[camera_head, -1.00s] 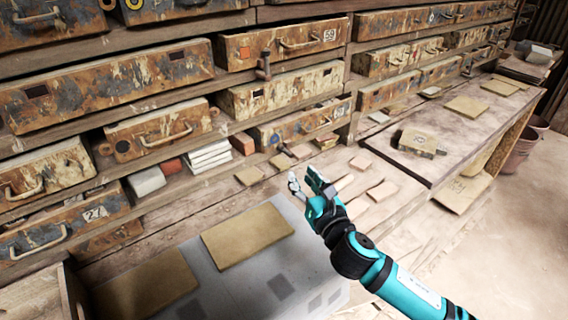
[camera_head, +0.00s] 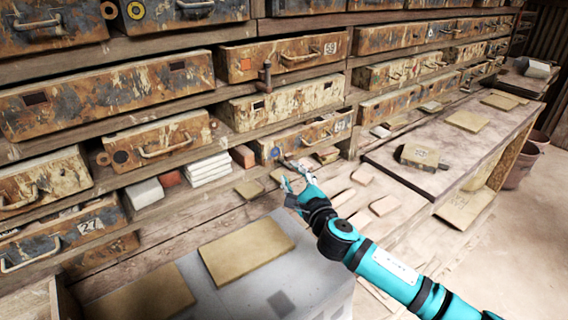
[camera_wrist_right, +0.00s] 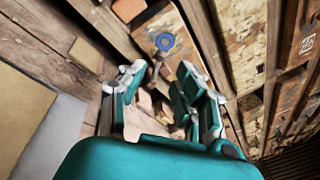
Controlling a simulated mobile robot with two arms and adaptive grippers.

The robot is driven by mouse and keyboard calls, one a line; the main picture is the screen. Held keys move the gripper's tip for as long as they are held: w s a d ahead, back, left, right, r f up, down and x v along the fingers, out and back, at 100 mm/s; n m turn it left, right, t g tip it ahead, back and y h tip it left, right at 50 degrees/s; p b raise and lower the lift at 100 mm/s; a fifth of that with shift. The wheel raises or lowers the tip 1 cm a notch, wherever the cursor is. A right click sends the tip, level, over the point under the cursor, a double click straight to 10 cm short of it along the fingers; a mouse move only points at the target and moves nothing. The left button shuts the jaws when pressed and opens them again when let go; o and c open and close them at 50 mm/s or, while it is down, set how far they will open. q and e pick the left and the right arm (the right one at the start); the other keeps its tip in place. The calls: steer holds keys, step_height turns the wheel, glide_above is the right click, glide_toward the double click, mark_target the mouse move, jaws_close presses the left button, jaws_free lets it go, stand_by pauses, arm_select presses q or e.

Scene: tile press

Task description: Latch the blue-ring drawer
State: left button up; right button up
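The blue-ring drawer (camera_head: 335,126) is a rusty, paint-worn drawer low in the rack, with a blue ring at the left of its front and a bar handle. A small dark rod-like part shows at its lower front edge, too small to make out fully. The blue ring also shows in the right wrist view (camera_wrist_right: 165,41). My right gripper (camera_head: 291,182) is in front of and below the ring end of this drawer, apart from it as far as I can tell. Its fingers are spread and appear empty in the right wrist view (camera_wrist_right: 158,88). My left gripper is not in view.
An upright rusty peg (camera_head: 265,76) stands at the drawer above. White tiles (camera_head: 207,168) and bricks sit on the shelf to the left. Loose tiles (camera_head: 384,205) lie right of the gripper. A grey block with tan plates (camera_head: 247,250) stands in front.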

mark_target(283, 162)
steer(key=x, duration=0.6)
jaws_close()
